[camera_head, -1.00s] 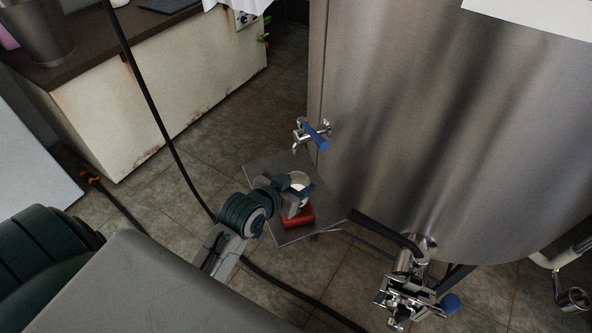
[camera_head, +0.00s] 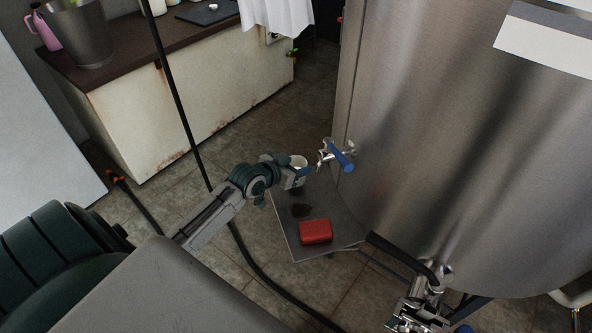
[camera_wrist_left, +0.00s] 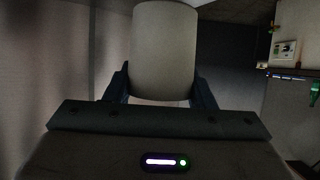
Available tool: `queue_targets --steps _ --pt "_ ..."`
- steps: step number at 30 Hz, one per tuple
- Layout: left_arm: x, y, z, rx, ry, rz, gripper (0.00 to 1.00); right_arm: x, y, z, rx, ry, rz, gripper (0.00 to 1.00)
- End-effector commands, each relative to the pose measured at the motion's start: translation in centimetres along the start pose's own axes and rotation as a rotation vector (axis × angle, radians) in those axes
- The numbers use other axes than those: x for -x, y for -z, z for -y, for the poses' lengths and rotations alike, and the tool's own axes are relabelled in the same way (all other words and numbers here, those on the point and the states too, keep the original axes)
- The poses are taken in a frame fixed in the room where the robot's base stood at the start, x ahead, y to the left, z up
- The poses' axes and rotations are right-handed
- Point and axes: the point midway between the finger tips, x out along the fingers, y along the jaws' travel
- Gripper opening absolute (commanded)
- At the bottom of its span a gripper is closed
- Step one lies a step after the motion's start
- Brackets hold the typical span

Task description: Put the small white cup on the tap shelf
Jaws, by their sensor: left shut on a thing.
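The small white cup (camera_head: 299,161) is held in my left gripper (camera_head: 297,176), near the tap in the head view. In the left wrist view the cup (camera_wrist_left: 163,50) stands between the two fingers (camera_wrist_left: 162,88), which are shut on it; it looks upright. The metal tap (camera_head: 337,154) with a blue handle sticks out of the tank just right of the cup. Below them is the grey tap shelf (camera_head: 337,220), a flat plate beside the tank. The cup is above the shelf's far end, apart from its surface. My right gripper is not in view.
A red block (camera_head: 315,232) and a dark round patch (camera_head: 301,210) are on the shelf. The large steel tank (camera_head: 450,140) stands close on the right. A counter (camera_head: 160,110) stands at the back left.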

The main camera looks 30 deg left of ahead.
Motion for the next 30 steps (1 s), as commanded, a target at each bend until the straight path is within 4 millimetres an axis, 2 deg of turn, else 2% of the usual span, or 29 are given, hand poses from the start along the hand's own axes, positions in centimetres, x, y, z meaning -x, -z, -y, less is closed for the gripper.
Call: queue_targets --steps 5,16,17,20,30 --pt "-0.9 -2.1 -0.1 0.002 0.0 0.002 0.25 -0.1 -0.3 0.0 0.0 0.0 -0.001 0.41" --pt "-1.1 -2.4 -0.1 0.0 0.0 0.0 0.25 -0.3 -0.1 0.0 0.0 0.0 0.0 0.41" --pt "-1.1 -2.4 -0.1 0.0 0.0 0.001 0.52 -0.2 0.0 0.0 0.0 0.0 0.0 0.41" --pt "-1.1 -2.4 -0.1 0.0 0.0 0.001 0.71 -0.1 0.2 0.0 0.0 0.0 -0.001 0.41" --pt "-1.0 -2.2 -0.1 -0.001 0.0 0.001 0.71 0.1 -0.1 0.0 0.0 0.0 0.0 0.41"
